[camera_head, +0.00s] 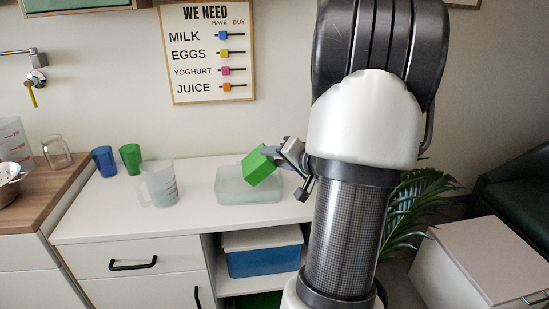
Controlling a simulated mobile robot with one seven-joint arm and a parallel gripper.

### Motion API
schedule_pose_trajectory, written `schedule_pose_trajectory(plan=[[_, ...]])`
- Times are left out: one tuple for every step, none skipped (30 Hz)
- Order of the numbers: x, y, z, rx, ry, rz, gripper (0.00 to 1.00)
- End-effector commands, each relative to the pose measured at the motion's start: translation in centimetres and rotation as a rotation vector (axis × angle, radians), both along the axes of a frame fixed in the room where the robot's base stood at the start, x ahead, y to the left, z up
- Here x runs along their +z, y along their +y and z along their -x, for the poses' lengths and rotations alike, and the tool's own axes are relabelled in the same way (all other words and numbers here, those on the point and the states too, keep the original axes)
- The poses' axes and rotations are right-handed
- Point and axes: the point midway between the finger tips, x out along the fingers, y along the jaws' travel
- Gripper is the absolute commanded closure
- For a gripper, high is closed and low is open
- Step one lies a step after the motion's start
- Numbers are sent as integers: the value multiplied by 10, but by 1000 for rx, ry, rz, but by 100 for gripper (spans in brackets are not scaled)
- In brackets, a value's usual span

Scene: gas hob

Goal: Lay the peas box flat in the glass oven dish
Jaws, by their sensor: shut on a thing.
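A green box (258,166), which I take to be the peas box, is held tilted in my gripper (275,155). The gripper is shut on its right upper side. The glass oven dish (232,192) stands on the white counter, and the box is at its upper right part, over or partly inside it. I cannot tell whether the box touches the dish. My arm fills the right middle of the view and no lettering on the box can be read.
A measuring jug (160,184) stands left of the dish on the white counter (100,215). A blue cup (104,161) and a green cup (131,158) stand farther left. A blue bin (262,262) sits on a shelf below. The counter front is clear.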

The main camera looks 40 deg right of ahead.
Motion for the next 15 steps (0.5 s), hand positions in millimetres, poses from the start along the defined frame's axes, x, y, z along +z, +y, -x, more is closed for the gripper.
schedule_pose_trajectory(plan=[[-6, 0, -1, 1, -2, 2, 100], [-8, 0, -1, 1, -2, 2, 100], [-11, 0, -1, 2, -3, 2, 100], [-13, 0, -1, 2, -3, 2, 100], [-14, 0, -1, 2, -2, 2, 100], [-14, 0, -1, 1, -1, -2, 100], [-17, 0, -1, 1, -1, -2, 100], [-19, 0, -1, 2, -1, -2, 100], [-22, 0, -1, 1, 0, -3, 100], [-24, 0, -1, 2, 0, -2, 100], [-25, 0, -1, 1, 0, -1, 100], [-28, 0, 0, 1, 0, -1, 100], [-29, 0, 0, 0, -1, -1, 100], [-31, 0, 0, 0, -1, -2, 100], [-32, 0, 0, 0, -1, -1, 100]])
